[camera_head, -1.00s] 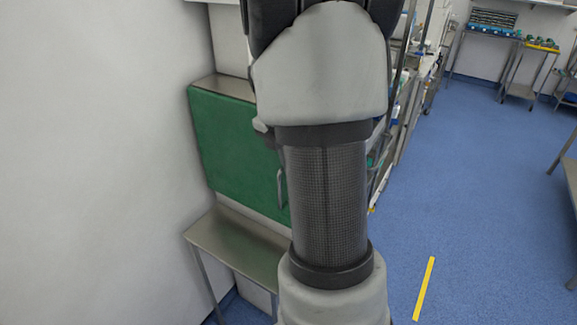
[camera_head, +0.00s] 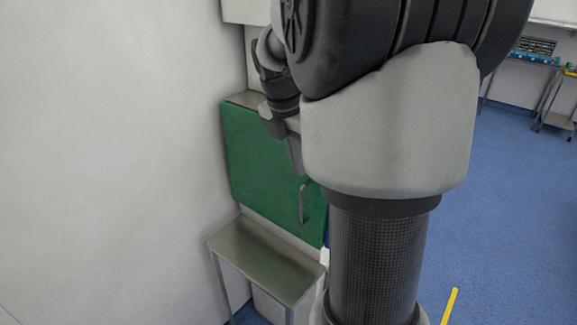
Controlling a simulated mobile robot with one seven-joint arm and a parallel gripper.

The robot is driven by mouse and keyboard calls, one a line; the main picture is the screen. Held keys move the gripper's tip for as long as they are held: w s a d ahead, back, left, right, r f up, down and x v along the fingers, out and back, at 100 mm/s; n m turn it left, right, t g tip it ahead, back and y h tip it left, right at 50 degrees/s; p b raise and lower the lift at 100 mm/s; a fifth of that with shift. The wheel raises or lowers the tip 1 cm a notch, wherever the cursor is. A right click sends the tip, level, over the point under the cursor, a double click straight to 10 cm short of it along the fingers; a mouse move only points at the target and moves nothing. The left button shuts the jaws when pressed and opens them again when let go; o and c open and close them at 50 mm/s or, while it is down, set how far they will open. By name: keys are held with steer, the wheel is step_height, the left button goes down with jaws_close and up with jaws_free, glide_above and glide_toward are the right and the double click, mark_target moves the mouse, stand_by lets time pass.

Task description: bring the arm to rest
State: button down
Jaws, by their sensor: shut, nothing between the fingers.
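My arm (camera_head: 390,125) fills the middle and right of the view, its large grey link and dark mesh section close to the camera. Beyond it, my wrist hangs downward in front of the green panel (camera_head: 255,155). My gripper (camera_head: 296,160) is partly hidden behind the large link. It is shut and empty, pointing down, above the panel's grey handle (camera_head: 302,205). I cannot tell how far it is from the panel.
A steel side table (camera_head: 265,262) stands below the green panel. A white wall (camera_head: 110,150) is on the left. Open blue floor (camera_head: 510,200) with a yellow strip (camera_head: 449,306) lies to the right. Another table (camera_head: 540,60) stands far back.

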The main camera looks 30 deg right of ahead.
steer(key=s+a+r+m+t+y, duration=0.1)
steer(key=s+a+m+t, duration=0.1)
steer(key=s+a+m, duration=0.6)
steer(key=s+a+r+m+t+y, duration=0.1)
steer(key=s+a+r+m+t, duration=0.1)
steer(key=s+a+m, duration=0.6)
steer(key=shift+a+r+m+t+y, duration=0.35)
steer(key=shift+a+m, duration=1.15)
steer(key=shift+m, duration=1)
